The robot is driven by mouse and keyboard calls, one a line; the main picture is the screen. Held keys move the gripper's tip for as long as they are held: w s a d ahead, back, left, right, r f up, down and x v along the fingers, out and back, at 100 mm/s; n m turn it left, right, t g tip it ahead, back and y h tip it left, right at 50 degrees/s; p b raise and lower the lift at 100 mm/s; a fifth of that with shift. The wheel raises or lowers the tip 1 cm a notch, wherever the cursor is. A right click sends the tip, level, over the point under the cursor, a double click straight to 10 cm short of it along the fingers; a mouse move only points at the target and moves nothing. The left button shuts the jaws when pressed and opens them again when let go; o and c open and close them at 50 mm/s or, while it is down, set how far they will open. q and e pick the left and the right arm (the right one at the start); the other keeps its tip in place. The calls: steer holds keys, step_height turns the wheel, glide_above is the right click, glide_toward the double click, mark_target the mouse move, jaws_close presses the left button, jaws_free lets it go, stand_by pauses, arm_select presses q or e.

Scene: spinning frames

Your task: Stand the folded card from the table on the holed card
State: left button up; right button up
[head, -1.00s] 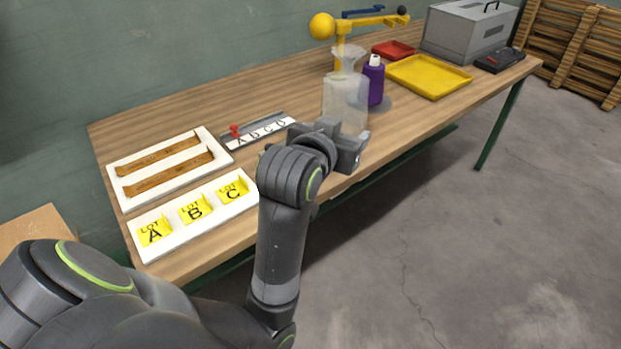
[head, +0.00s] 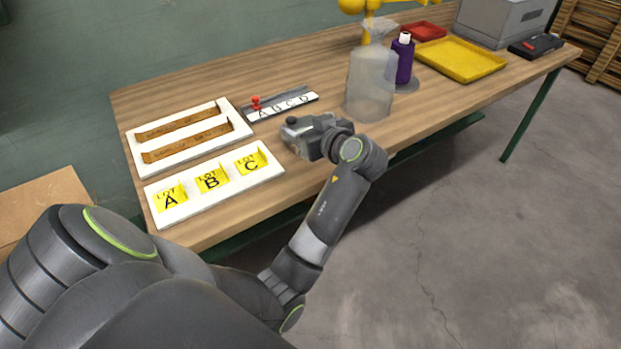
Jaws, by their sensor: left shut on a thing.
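My left gripper (head: 293,136) is over the table, just right of the LOT C card, seen from above. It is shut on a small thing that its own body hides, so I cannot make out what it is. Yellow folded cards marked LOT A (head: 171,198), LOT B (head: 212,180) and LOT C (head: 250,163) sit in a row on a white board (head: 225,194). No card with a clear hole can be made out, and no loose folded card shows on the table. My right gripper is not in view.
Behind the white board lies a white frame (head: 138,162) with two brown strips. A lettered strip (head: 290,108) with a red knob lies behind my gripper.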

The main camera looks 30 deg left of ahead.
arm_select(q)
steer(key=shift+f, duration=0.3)
step_height(320, 180, down, 9)
steer(key=shift+f, duration=0.1)
stand_by(0.4)
steer(key=shift+f, duration=0.15)
steer(key=o, duration=0.9)
